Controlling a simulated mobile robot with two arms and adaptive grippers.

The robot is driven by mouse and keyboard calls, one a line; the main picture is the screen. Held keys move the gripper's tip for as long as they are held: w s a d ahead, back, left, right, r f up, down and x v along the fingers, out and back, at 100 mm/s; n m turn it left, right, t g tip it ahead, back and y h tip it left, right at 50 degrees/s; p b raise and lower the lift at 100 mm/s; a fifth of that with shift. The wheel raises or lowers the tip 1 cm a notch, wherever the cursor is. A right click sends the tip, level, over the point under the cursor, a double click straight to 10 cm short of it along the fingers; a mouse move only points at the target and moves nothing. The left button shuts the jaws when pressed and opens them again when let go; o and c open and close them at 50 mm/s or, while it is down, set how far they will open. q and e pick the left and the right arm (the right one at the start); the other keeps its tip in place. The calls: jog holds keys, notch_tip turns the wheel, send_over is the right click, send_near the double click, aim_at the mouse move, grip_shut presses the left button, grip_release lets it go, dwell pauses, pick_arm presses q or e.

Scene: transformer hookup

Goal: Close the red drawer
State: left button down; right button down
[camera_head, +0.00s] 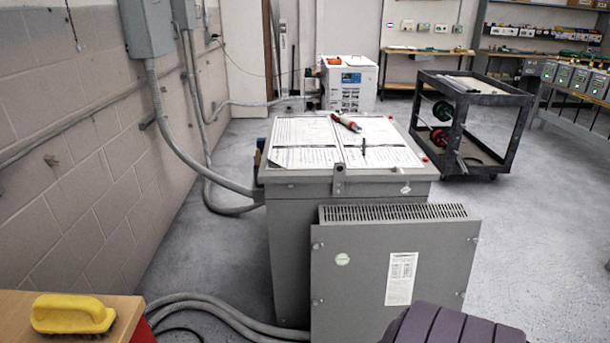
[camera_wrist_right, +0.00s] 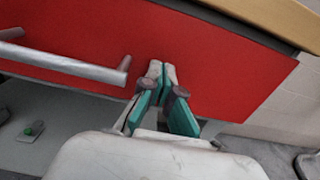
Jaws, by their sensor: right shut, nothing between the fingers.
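The red drawer front (camera_wrist_right: 225,75) fills much of the right wrist view, with a silver bar handle (camera_wrist_right: 65,65) on its left part. My right gripper (camera_wrist_right: 162,70) is shut and empty, its pale fingertips at the red front, to the right of the handle's end. I cannot tell whether they touch it. A dark strip runs between the front's upper edge and the wooden top; how far the drawer stands out is unclear. In the head view a small red patch (camera_head: 143,331) shows beside the wooden top's right end. My left gripper is not in view.
A yellow brush (camera_head: 73,313) lies on the wooden top (camera_head: 20,308). Grey cables (camera_head: 215,312) run over the floor to a grey transformer box (camera_head: 290,245). A grey panel (camera_head: 360,265) leans at its front. A black cart (camera_head: 480,125) stands behind, with open floor around.

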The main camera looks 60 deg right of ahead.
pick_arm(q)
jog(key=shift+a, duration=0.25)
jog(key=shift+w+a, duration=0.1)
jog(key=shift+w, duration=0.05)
